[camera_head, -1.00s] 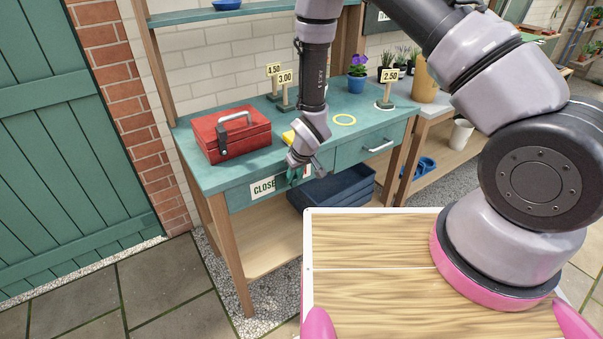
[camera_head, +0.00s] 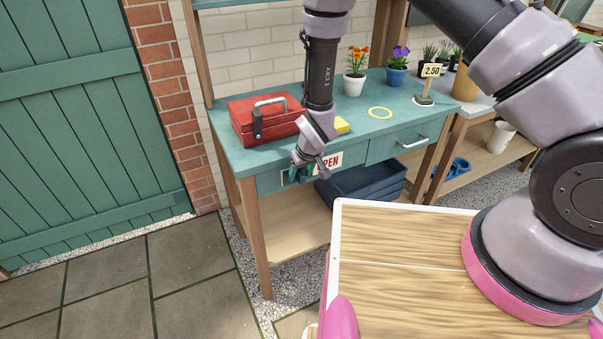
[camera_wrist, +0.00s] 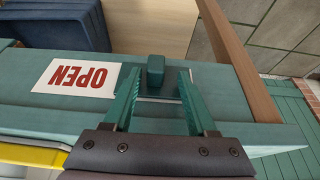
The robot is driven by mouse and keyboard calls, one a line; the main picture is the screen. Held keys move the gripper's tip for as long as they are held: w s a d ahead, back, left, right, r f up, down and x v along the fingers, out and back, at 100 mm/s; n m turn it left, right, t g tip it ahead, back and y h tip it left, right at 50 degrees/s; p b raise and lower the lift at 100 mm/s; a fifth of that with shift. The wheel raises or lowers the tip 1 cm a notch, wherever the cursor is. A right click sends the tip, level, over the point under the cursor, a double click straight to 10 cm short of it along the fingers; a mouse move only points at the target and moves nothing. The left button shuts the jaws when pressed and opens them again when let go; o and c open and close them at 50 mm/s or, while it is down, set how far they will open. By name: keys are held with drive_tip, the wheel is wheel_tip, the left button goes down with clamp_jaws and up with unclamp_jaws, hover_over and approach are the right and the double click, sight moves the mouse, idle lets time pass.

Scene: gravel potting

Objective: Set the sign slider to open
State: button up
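The sign slider (camera_wrist: 155,70) is a dark green block on a small plate on the front rail of the teal bench. Beside it the white sign shows red letters reading OPEN (camera_wrist: 72,78); the text is upside down in the wrist view. The OPEN panel also shows in the head view (camera_head: 329,161), right of my gripper. The CLOSED lettering is not readable now. My gripper (camera_wrist: 158,88) is open, with its green fingers either side of the slider block and a gap on each side. In the head view my gripper (camera_head: 301,173) covers the slider.
A red toolbox (camera_head: 266,119) and flower pots stand on the teal bench top (camera_head: 350,116). A drawer handle (camera_head: 412,143) lies right of the sign. Paved floor at left is clear.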

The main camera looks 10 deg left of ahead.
drive_tip(key=shift+r, duration=0.1)
drive_tip(key=v, duration=1)
drive_tip(key=shift+r, duration=0.3)
drive_tip(key=shift+s, duration=0.1)
drive_tip(key=w+d+r+m, duration=0.2)
drive_tip(key=d+r, duration=0.3)
drive_tip(key=r, duration=0.4)
drive_tip(key=w+d+r+m+t, duration=0.1)
drive_tip(key=w+d+r+m, duration=0.1)
drive_tip(key=d+r, duration=0.55)
drive_tip(key=w+d+r+m, duration=0.2)
drive_tip(key=d+r, duration=0.1)
drive_tip(key=r, duration=0.7)
drive_tip(key=s+d+r+m+t, duration=0.2)
drive_tip(key=s+d+r+m, duration=0.3)
drive_tip(key=s+d+r, duration=1.1)
drive_tip(key=shift+d+h, duration=0.3)
drive_tip(key=shift+d, duration=0.25)
drive_tip(key=shift+s, duration=0.1)
